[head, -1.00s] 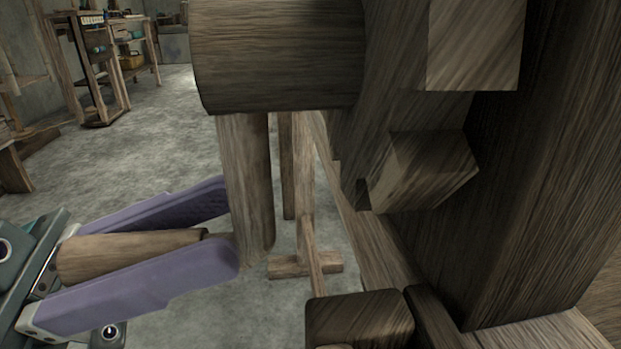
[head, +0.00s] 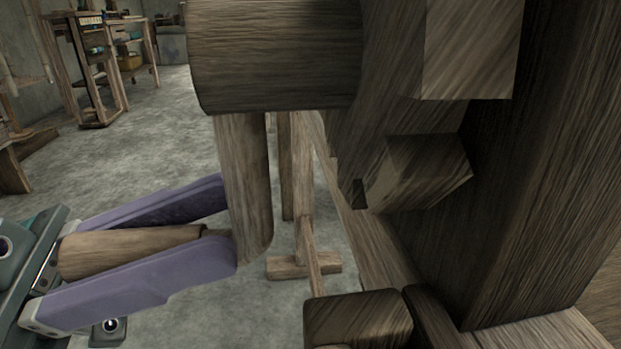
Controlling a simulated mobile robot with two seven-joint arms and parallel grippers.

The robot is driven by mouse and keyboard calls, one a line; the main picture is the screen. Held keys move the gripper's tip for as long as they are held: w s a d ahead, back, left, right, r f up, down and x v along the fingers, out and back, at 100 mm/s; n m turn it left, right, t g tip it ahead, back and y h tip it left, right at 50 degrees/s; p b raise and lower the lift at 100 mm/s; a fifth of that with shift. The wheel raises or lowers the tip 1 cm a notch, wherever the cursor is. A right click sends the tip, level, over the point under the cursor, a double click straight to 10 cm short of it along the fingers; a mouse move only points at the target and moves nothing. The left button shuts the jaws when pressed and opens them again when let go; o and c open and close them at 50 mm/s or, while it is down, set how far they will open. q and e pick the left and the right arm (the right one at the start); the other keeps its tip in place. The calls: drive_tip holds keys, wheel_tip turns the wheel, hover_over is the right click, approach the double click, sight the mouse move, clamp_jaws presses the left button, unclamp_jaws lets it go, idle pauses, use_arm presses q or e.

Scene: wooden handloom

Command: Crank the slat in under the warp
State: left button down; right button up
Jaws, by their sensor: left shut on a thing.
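My left gripper (head: 222,230) is at the lower left with its two purple fingers on either side of a tapered wooden crank handle (head: 130,252). It is shut on the handle, which lies nearly level between the fingers. The handle's far end is close to the foot of an upright wooden crank arm (head: 242,185). This arm hangs below a thick round wooden beam end (head: 275,55) at the top. I cannot make out the slat or the warp. My right gripper is not in view.
Dark loom timbers (head: 530,160) fill the right side, with a wooden block (head: 420,170) jutting out. Another block (head: 358,318) is at the bottom. A wooden foot (head: 285,267) stands on the grey floor. Shelves (head: 95,65) are far back left. Open floor lies between.

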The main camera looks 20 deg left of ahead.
use_arm(q)
drive_tip(key=w+a+r+m+g+y+p, duration=0.1)
drive_tip(key=w+a+r+m+g, duration=0.1)
drive_tip(key=m, duration=0.8)
drive_tip(key=w+a+r+m+g+y+p, duration=0.1)
drive_tip(key=w+r+m+g, duration=0.3)
drive_tip(key=m, duration=0.5)
drive_tip(key=shift+w+a+r+m+g+y+p, duration=0.3)
drive_tip(key=shift+a+r+m+g+y+p, duration=0.15)
drive_tip(key=shift+r, duration=0.3)
idle(0.5)
drive_tip(key=shift+r, duration=0.4)
idle(0.5)
drive_tip(key=c, duration=0.6)
unclamp_jaws()
drive_tip(key=shift+f, duration=0.1)
